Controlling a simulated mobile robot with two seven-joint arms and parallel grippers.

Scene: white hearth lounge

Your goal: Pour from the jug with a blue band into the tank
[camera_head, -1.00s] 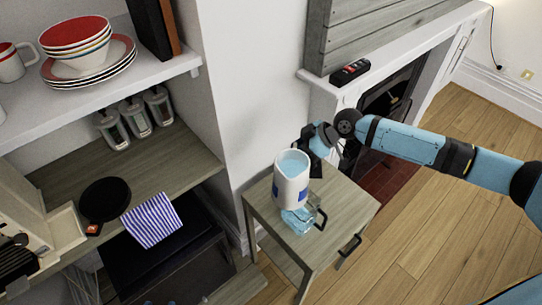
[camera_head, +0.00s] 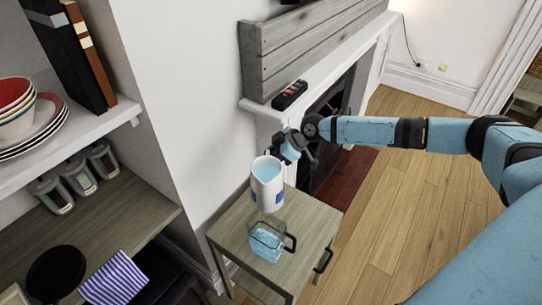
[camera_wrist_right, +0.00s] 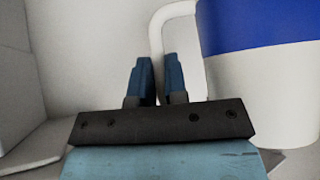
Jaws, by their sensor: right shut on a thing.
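The white jug with a blue band (camera_head: 267,189) is held in the air, close to upright, with blue liquid at its mouth. My right gripper (camera_head: 293,146) is shut on the jug's white handle (camera_wrist_right: 158,40); in the right wrist view the jug's body (camera_wrist_right: 260,75) fills the right side. The tank (camera_head: 267,243) is a clear container with a black handle on its right, holding light blue liquid. It stands on a small wooden table, just below the jug in the head view. The jug's base overlaps the tank's back rim there. My left gripper is not in view.
The small table (camera_head: 225,228) has a dark handle on its front. A fireplace with a white mantel (camera_head: 262,108) stands behind it, near my right arm. Shelves with bowls, books and canisters (camera_head: 78,178) are at left. Wooden floor (camera_head: 390,215) is clear at right.

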